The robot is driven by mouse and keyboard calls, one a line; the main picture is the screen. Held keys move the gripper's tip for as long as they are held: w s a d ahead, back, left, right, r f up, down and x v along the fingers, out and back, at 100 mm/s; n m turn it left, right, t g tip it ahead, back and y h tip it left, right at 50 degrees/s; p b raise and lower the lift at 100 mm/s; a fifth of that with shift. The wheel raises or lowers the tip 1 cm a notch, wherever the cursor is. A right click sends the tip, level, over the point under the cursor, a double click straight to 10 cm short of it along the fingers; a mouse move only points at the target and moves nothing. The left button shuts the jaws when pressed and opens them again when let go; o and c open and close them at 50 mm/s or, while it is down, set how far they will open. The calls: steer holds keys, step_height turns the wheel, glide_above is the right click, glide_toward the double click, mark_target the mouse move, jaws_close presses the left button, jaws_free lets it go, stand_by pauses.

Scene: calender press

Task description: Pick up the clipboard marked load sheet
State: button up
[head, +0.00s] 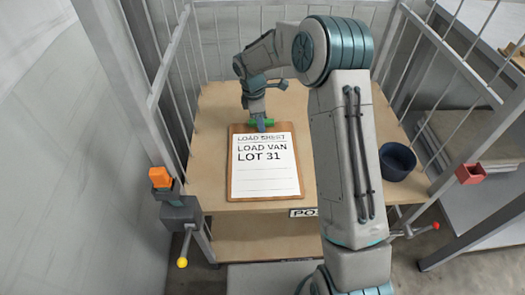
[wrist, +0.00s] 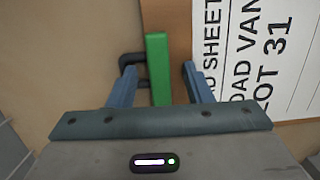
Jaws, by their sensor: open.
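The clipboard (head: 280,185) marked LOAD SHEET lies flat on the wooden shelf, its sheet reading LOAD VAN LOT 31. It has a brown board and a green clip (head: 247,124) at its far edge. My gripper (head: 261,125) is over that clip. In the wrist view the gripper (wrist: 160,80) is open, with one blue finger on each side of the green clip (wrist: 158,68). A dark loop (wrist: 128,62) shows beside the clip. The clipboard's paper (wrist: 260,50) is at the right there. I cannot tell whether the fingers touch the clip.
A dark blue bowl (head: 397,162) stands on the wooden shelf (head: 215,110) to the right of my arm. Barred metal sides enclose the shelf. An orange block (head: 160,177) is at the left post and a red box (head: 470,173) at the right.

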jaws_close()
